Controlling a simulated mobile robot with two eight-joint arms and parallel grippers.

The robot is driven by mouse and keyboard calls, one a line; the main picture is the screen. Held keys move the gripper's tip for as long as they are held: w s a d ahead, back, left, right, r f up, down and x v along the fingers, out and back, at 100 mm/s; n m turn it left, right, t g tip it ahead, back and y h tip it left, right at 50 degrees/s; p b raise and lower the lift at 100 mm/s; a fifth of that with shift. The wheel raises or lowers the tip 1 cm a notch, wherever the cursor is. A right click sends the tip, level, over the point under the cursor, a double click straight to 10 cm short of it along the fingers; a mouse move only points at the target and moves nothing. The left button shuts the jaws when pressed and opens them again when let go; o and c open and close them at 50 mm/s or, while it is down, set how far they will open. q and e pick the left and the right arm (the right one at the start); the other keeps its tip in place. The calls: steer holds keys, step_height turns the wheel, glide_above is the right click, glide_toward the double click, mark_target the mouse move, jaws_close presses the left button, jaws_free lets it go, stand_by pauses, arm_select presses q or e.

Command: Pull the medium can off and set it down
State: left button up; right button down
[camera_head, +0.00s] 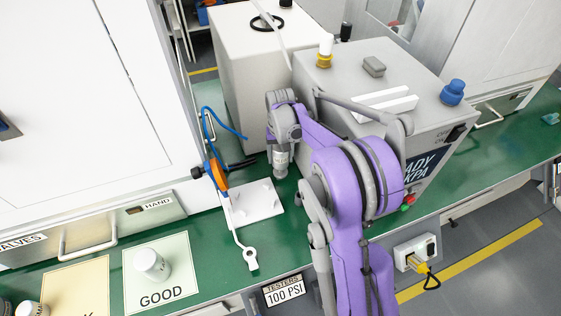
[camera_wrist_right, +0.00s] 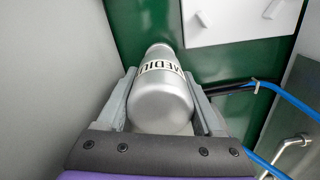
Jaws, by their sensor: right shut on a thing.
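The medium can (camera_wrist_right: 160,97), silver with a black-and-white label partly reading "MEDIU", lies between the two fingers of my right gripper (camera_wrist_right: 162,92) in the right wrist view. The gripper is shut on it. In the head view the right gripper (camera_head: 281,150) points down beside the grey press, with the can (camera_head: 280,160) below the wrist, small and partly covered. Whether the can touches the green bench is not clear. A white plate (camera_head: 256,212) with small pegs lies just to the left and nearer. My left gripper is not in view.
An orange-and-blue fitting (camera_head: 216,174) with a blue hose stands left of the plate. The grey press box (camera_head: 345,85) is close on the right. A white can (camera_head: 152,264) stands on the GOOD mat (camera_head: 186,252).

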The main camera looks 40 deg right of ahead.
steer(key=shift+r, duration=0.15)
steer(key=shift+r+p, duration=1.25)
steer(key=shift+r, duration=0.65)
